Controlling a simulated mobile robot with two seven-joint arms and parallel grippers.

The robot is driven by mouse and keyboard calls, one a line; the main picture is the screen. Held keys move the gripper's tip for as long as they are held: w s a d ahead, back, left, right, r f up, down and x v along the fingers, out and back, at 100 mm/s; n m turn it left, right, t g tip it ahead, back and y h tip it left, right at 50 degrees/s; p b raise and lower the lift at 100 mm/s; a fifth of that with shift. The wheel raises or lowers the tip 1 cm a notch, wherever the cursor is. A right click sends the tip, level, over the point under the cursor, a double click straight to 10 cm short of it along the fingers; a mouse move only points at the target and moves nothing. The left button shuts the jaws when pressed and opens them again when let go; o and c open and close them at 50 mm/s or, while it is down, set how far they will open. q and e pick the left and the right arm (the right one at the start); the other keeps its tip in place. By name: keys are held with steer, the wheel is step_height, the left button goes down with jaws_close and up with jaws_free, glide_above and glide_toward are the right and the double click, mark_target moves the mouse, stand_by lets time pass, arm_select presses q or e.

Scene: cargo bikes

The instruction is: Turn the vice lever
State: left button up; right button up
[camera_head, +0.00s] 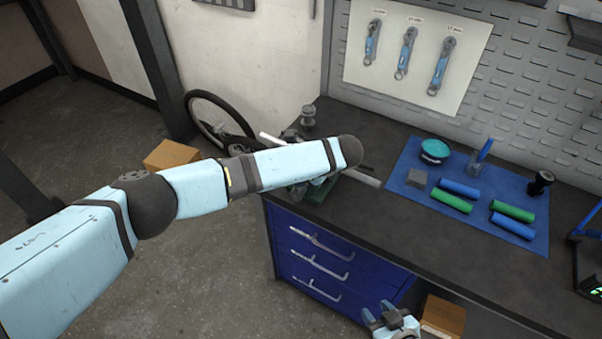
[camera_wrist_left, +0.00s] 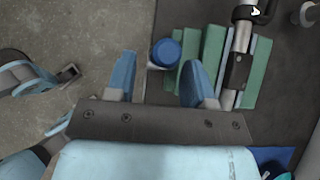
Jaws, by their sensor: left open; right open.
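The vice (camera_wrist_left: 190,62) is green and sits at the bench edge, with a metal tube across it in the left wrist view. In the head view my left arm covers most of it, and only a green part (camera_head: 316,190) shows. A round blue knob (camera_wrist_left: 165,52), apparently the lever end, lies between the fingertips of my left gripper (camera_wrist_left: 160,75) as seen from the wrist. The gripper is open, and I cannot tell whether either finger touches the knob. My right gripper (camera_head: 390,322) is open and empty, low in front of the bench.
The bench (camera_head: 385,222) has blue drawers (camera_head: 325,262) with handles below. A blue mat (camera_head: 411,188) carries rolls and small items. Wrenches (camera_head: 407,52) hang on the back panel. A cardboard box (camera_head: 171,155) and a wheel (camera_head: 216,122) stand left of the bench.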

arm_select(q)
steer(key=b+v, duration=0.1)
steer(key=v, duration=1.2)
steer(key=shift+d+b, duration=0.15)
steer(key=shift+b, duration=0.2)
steer(key=shift+f, duration=0.1)
